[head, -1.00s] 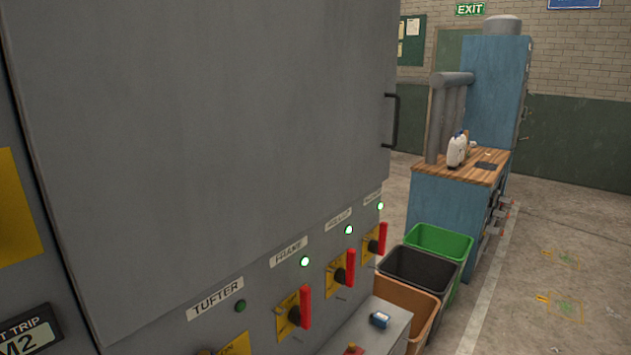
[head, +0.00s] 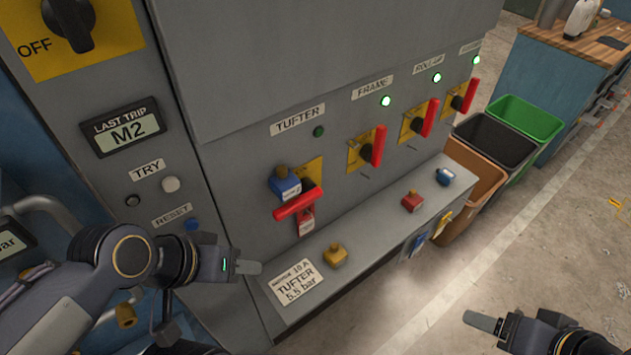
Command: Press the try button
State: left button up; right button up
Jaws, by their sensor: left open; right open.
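The TRY label (head: 147,170) is on the grey panel at the left. A round white button (head: 170,184) sits just below and right of it, and a small dark round fitting (head: 132,200) sits below and left. My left gripper (head: 246,268) is open, with nothing seen in it, in front of the cabinet, below and right of the white button and apart from it in the picture. My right gripper (head: 484,322) is open and empty over the floor at the lower right. No finger covers the white button.
The RESET label (head: 172,215) and a blue button (head: 193,226) are below TRY, near my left wrist. The TUFTER red handle (head: 299,204) lies sideways with a blue padlock (head: 284,185) by it. A ledge (head: 375,225) holds several padlocks. Bins (head: 525,118) stand right.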

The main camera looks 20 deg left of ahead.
aim_at(171, 184)
jog(key=k+j+u, duration=0.1)
jog(key=u, duration=0.3)
jog(key=k+j+u, duration=0.1)
jog(key=u, duration=0.3)
jog(key=k+j+u, duration=0.1)
jog(key=u, duration=0.35)
jog(key=j, duration=0.05)
